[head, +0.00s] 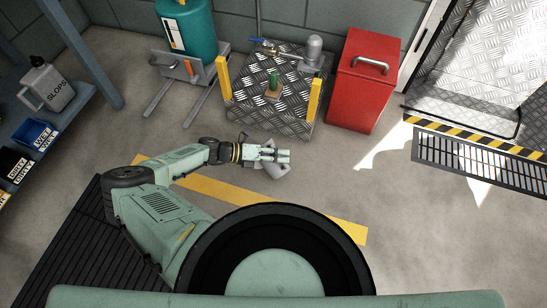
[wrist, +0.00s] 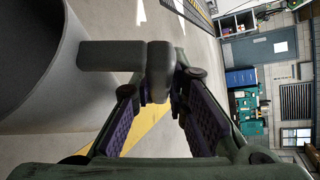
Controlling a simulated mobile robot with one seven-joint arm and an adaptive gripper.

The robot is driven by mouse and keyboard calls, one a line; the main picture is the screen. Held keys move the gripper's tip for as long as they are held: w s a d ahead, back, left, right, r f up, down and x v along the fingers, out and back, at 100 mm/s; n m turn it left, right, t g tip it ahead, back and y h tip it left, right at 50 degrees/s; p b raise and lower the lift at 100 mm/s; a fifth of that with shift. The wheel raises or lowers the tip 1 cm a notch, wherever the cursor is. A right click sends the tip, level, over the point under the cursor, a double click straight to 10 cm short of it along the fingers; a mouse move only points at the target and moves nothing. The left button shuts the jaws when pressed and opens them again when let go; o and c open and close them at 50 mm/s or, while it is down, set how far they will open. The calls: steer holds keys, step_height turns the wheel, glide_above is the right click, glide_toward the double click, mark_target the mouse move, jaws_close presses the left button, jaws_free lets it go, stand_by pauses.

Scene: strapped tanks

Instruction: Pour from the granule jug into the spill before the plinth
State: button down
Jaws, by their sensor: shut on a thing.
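My gripper (head: 277,155) is over the floor in front of the plinth and shut on the granule jug's handle. In the wrist view the grey handle (wrist: 158,70) sits between the fingers (wrist: 160,98). The large rounded grey body of the jug (wrist: 50,95) fills the left side there. In the head view only a small part of the jug (head: 277,171) shows below the gripper; its tilt is hard to tell. The plinth (head: 254,113) is a chequer-plate block with yellow corner posts. I cannot make out a spill on the floor; the arm and jug hide part of it.
A red bin (head: 366,85) stands right of the plinth, and a teal tank (head: 189,30) on a stand behind left. Shelves with a slops jug (head: 47,87) are at left. Floor at right is clear.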

steer(key=shift+w+f, duration=0.1)
steer(key=shift+w+a+f+b, duration=0.1)
steer(key=shift+w+a+b, duration=0.1)
steer(key=shift+b, duration=0.55)
steer(key=shift+a+n+g+h, duration=0.1)
steer(key=shift+n+g+h, duration=0.2)
steer(key=shift+w+r, duration=0.1)
steer(key=shift+r, duration=0.1)
steer(key=shift+f+b, duration=0.15)
steer(key=shift+b, duration=0.4)
steer(key=shift+w+a+f+b, duration=0.1)
steer(key=shift+w+a+b, duration=0.2)
steer(key=shift+b, duration=0.5)
steer(key=shift+n+h, duration=0.3)
steer(key=shift+r, duration=0.2)
steer(key=shift+w+a, duration=0.1)
